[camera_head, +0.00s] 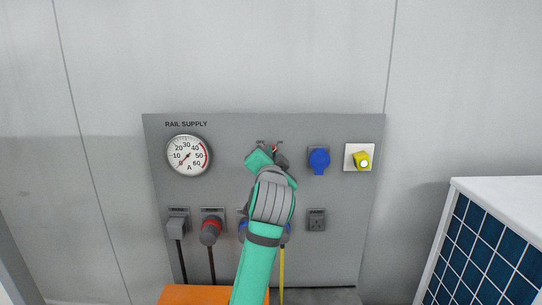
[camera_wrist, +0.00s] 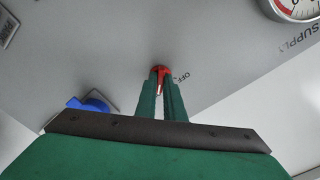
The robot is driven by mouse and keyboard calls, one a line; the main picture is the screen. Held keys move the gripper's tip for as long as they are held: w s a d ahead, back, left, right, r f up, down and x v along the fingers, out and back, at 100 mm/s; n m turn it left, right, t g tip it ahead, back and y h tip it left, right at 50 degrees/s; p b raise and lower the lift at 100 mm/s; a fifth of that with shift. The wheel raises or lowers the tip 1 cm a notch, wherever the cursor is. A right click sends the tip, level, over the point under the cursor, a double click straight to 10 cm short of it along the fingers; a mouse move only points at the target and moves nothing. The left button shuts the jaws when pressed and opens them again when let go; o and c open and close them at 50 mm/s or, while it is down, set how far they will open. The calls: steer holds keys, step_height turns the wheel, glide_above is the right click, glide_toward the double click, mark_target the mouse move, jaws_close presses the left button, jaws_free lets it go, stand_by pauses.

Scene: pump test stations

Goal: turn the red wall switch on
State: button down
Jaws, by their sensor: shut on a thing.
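The red switch (camera_wrist: 160,70) is on the grey wall panel, with an "OFF" label beside it in the wrist view. My gripper (camera_wrist: 161,84) is shut on the red switch, with its two green fingers on either side of it. In the head view my gripper (camera_head: 272,152) reaches the upper middle of the panel (camera_head: 230,170) and hides most of the switch. Only a small bit of red (camera_head: 275,149) shows there.
A round gauge (camera_head: 188,156) labelled "RAIL SUPPLY" is at the panel's upper left. Plugs with cables (camera_head: 211,229) are below. A white-topped cabinet (camera_head: 505,190) stands at the right.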

steer(key=shift+f, duration=0.1)
stand_by(0.3)
steer(key=c, duration=1.9)
jaws_free()
steer(key=shift+o, duration=0.2)
steer(key=s, duration=1.1)
steer(key=shift+w, duration=0.1)
